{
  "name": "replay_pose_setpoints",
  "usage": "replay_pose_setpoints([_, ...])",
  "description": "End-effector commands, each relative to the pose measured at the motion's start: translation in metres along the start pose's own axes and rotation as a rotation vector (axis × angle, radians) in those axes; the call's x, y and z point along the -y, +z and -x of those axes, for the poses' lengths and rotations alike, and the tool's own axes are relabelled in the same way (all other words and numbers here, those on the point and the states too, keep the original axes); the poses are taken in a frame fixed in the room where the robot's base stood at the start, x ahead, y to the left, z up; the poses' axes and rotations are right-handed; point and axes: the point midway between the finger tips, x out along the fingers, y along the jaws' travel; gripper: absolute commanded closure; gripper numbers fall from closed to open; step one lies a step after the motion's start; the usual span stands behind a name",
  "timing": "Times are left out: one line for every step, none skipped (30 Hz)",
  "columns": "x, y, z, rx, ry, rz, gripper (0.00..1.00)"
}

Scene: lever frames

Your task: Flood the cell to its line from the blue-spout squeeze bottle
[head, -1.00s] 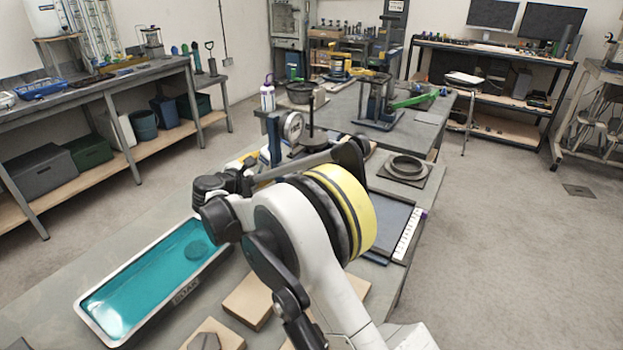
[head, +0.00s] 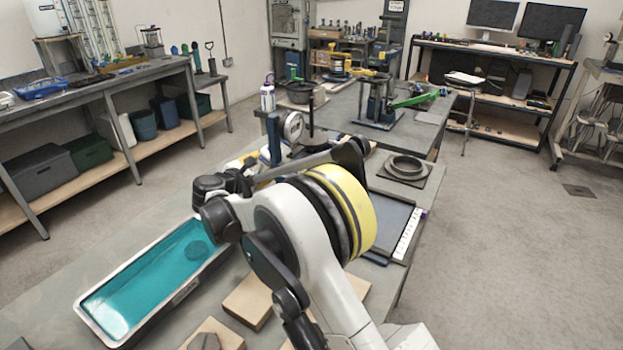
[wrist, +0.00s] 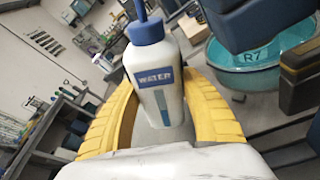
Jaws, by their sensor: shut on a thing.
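My gripper (wrist: 160,76) has its yellow fingers on both sides of a white squeeze bottle (wrist: 168,100) and is shut on it. The bottle has a blue cap, a blue spout and a label reading WATER. Its spout points to the top of the wrist view, and its tip is cut off by the frame. A round teal vessel marked R7 (wrist: 244,78) is at the upper right, apart from the bottle and partly behind dark blue parts. I cannot tell whether it is the cell, and no fill line can be made out. In the head view, my arm hides the gripper and the held bottle.
Dark blue blocks (wrist: 262,18) stand close to the right finger in the wrist view. In the head view, a tray of teal liquid (head: 85,312) lies left of my arm. A bottle with a purple top (head: 267,97) stands beyond. A ring on a plate (head: 405,168) is at right.

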Motion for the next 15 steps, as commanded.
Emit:
replay_pose_setpoints([-0.001,0.001,0.000,0.001,0.000,0.000,0.68])
replay_pose_setpoints([-0.001,0.002,0.000,0.001,0.000,0.000,0.68])
replay_pose_setpoints([-0.002,0.003,0.001,0.001,0.000,0.000,0.68])
replay_pose_setpoints([-0.002,0.005,0.001,0.001,0.000,0.000,0.68])
replay_pose_setpoints([-0.003,0.007,0.002,0.001,0.000,0.000,0.68])
replay_pose_setpoints([-0.005,0.010,0.003,0.001,0.000,0.000,0.68])
replay_pose_setpoints([-0.006,0.012,0.003,0.001,0.000,0.000,0.68])
replay_pose_setpoints([-0.007,0.015,0.004,0.001,0.000,0.000,0.68])
replay_pose_setpoints([-0.009,0.018,0.005,0.001,0.000,0.000,0.68])
replay_pose_setpoints([-0.010,0.020,0.005,0.001,0.000,0.000,0.68])
replay_pose_setpoints([-0.011,0.023,0.006,0.001,0.000,0.000,0.68])
replay_pose_setpoints([-0.012,0.026,0.007,0.001,0.000,0.000,0.68])
replay_pose_setpoints([-0.014,0.028,0.007,0.001,0.000,0.000,0.68])
replay_pose_setpoints([-0.015,0.030,0.008,0.001,0.000,0.000,0.68])
replay_pose_setpoints([-0.016,0.033,0.009,0.001,0.000,0.000,0.68])
